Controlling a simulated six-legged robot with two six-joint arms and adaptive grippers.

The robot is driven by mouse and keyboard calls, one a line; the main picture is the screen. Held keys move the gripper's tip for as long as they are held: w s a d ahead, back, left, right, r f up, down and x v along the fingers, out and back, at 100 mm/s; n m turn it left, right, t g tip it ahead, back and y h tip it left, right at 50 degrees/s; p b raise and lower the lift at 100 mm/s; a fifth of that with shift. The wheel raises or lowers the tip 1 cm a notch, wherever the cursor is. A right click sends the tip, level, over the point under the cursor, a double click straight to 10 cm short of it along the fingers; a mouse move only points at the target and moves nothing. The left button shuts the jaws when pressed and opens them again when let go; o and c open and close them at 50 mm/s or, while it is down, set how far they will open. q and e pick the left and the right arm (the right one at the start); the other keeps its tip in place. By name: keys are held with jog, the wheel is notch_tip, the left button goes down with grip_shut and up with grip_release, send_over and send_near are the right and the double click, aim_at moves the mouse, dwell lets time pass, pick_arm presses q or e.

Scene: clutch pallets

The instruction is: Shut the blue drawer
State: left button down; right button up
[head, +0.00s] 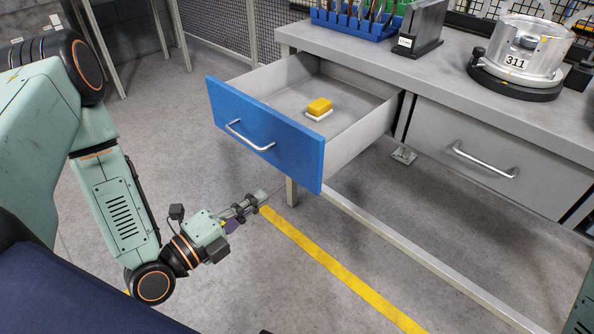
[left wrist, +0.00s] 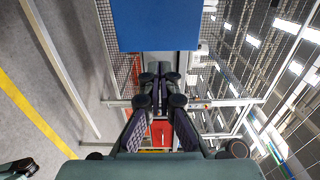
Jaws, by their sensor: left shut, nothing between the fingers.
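The blue drawer (head: 262,130) is pulled well out from under the grey bench, with a silver bar handle (head: 250,138) on its blue front. Inside it, a yellow block (head: 320,106) sits on a small white base. My left gripper (head: 262,196) is shut and empty. In the head view it appears below the drawer front, apart from the handle. In the left wrist view the gripper (left wrist: 160,78) points ahead, and the blue front (left wrist: 156,24) shows at the top. My right gripper is not in view.
A closed grey drawer (head: 490,150) is to the right. A bench leg (head: 291,190) and a low rail (head: 420,255) are below.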

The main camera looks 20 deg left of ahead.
aim_at(307, 164)
pick_arm(q)
jog(key=b+x, duration=0.4)
jog(key=x, duration=0.7)
jog(key=shift+w+f, duration=0.1)
jog(key=shift+w, duration=0.1)
jog(key=shift+w+b, duration=0.3)
jog(key=shift+w, duration=0.05)
jog(key=shift+w+d, duration=0.1)
